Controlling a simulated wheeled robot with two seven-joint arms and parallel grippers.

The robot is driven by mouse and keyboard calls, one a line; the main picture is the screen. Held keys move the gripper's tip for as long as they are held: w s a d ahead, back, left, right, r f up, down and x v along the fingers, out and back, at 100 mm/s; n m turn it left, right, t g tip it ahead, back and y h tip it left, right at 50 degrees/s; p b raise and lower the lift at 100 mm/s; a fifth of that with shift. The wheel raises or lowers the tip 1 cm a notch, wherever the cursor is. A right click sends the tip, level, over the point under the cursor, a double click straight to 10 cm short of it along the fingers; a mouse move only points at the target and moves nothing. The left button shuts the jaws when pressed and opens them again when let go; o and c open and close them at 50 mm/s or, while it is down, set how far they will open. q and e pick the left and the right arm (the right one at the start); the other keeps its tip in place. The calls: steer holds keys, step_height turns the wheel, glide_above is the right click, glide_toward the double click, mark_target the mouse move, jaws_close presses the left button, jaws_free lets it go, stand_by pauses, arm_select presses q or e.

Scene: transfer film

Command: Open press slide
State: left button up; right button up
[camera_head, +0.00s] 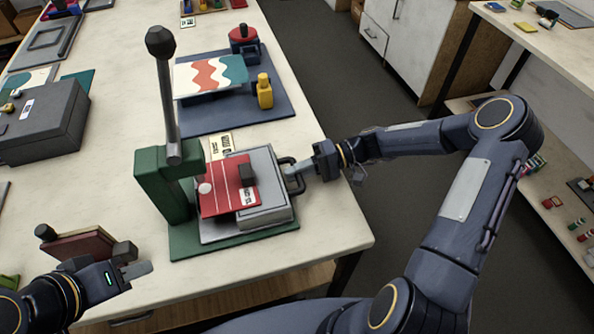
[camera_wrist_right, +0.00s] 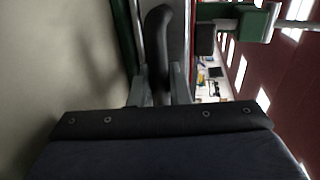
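The press has a green base (camera_head: 185,245), a green upright (camera_head: 163,185) and a raised grey lever (camera_head: 167,95) with a black knob. Its grey slide (camera_head: 262,160) sits on the base, with a red plate (camera_head: 222,200) lying over it to the left. A dark loop handle (camera_head: 287,163) is on the slide's right side. My right gripper (camera_head: 296,180) is at this handle. In the right wrist view the handle (camera_wrist_right: 158,45) runs between both fingers, which look closed against it. My left gripper (camera_head: 138,269) is at the lower left, away from the press; its finger gap is unclear.
A blue board (camera_head: 200,118) with a patterned sheet, a yellow bottle (camera_head: 264,92) and a red-and-blue item stands behind the press. A dark grey box (camera_head: 40,125) is at left. A maroon block (camera_head: 85,245) is beside my left gripper. The table's right edge is close to the press.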

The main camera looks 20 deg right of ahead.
jaws_close()
steer(key=shift+d, duration=0.3)
steer(key=f+b+v, duration=0.1)
steer(key=v, duration=0.3)
steer(key=b+v, duration=0.1)
steer(key=v, duration=0.2)
steer(key=f+b+v, duration=0.1)
steer(key=v, duration=0.3)
steer(key=shift+d+f+b, duration=0.25)
steer(key=shift+d+b, duration=0.15)
steer(key=shift+d, duration=0.2)
steer(key=shift+d+r, duration=0.1)
steer(key=shift+d, duration=0.45)
steer(key=o, duration=0.7)
jaws_free()
steer(key=shift+o, duration=0.2)
